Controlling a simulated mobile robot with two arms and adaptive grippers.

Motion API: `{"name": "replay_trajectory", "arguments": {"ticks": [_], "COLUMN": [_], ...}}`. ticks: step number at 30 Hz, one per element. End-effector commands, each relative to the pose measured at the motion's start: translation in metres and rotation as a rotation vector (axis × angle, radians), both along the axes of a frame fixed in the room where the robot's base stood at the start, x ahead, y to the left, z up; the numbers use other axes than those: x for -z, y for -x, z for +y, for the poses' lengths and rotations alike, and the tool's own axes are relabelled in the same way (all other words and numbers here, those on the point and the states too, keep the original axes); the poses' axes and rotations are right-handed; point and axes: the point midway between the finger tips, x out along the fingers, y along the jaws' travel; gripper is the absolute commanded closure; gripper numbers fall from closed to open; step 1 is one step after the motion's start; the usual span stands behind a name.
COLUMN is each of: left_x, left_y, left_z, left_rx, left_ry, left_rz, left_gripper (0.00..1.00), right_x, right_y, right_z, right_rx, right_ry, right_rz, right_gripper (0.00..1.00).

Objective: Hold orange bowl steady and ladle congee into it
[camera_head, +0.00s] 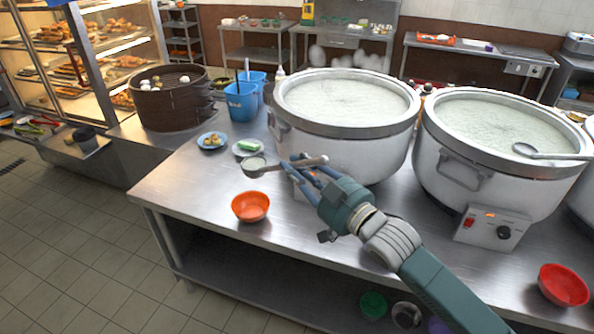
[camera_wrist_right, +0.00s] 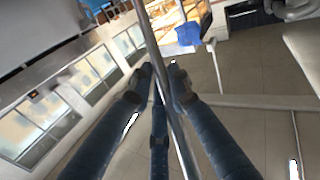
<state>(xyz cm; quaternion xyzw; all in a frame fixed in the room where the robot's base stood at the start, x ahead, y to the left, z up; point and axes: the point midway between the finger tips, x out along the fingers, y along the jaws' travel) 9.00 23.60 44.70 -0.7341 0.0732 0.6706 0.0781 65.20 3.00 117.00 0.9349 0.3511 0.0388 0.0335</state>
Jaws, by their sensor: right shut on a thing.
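My right gripper (camera_head: 299,168) is shut on the handle of a metal ladle (camera_head: 256,166). Its cup looks pale inside and hangs above the table, behind the orange bowl (camera_head: 250,206) in the picture. The bowl stands upright near the table's front edge, apart from the gripper, and looks empty. In the right wrist view the ladle handle (camera_wrist_right: 152,45) runs between my fingers (camera_wrist_right: 160,78). The near stockpot (camera_head: 345,130) is full of pale congee and stands behind my right gripper. My left gripper is not in view.
A second stockpot (camera_head: 480,180) has another ladle (camera_head: 545,153) resting at its rim. A red bowl (camera_head: 563,288) is at the right. Small plates (camera_head: 211,141), blue containers (camera_head: 240,105) and a steamer (camera_head: 172,105) stand at the left. The table's front left (camera_head: 185,190) is clear.

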Motion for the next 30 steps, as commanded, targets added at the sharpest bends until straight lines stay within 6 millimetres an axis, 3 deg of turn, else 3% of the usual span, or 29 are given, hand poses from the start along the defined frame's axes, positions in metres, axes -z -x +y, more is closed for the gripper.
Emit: {"name": "replay_trajectory", "arguments": {"ticks": [18, 30], "left_x": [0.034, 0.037], "left_y": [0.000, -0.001], "left_z": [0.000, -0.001], "left_rx": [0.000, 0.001], "left_ry": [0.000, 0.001], "left_rz": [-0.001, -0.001], "left_gripper": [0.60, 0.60], "right_x": [0.034, 0.037], "right_y": [0.001, 0.001], "right_z": [0.000, 0.000], "right_rx": [0.000, 0.000], "right_ry": [-0.003, -0.003], "right_rz": [-0.003, -0.003], "right_gripper": [1.00, 1.00]}}
